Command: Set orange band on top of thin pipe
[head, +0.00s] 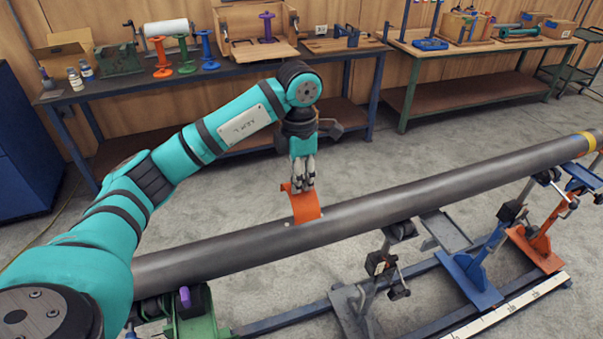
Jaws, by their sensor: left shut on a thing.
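The thin pipe (400,194) is a long dark grey tube that runs from lower left to upper right, lying on stands. The orange band (305,205) is a curved strip at the middle of the pipe, at its upper side. It appears to touch the pipe, but I cannot tell whether it rests fully on it. My left gripper (302,185) comes down from above and is shut on the upper edge of the orange band. My right gripper is not in view.
Pipe stands with blue and orange bases (470,280) stand under the pipe on a blue frame. A yellow ring (589,141) is around the pipe's far right end. Workbenches with tools, spools and boxes (220,85) line the back wall. Grey floor lies open between benches and pipe.

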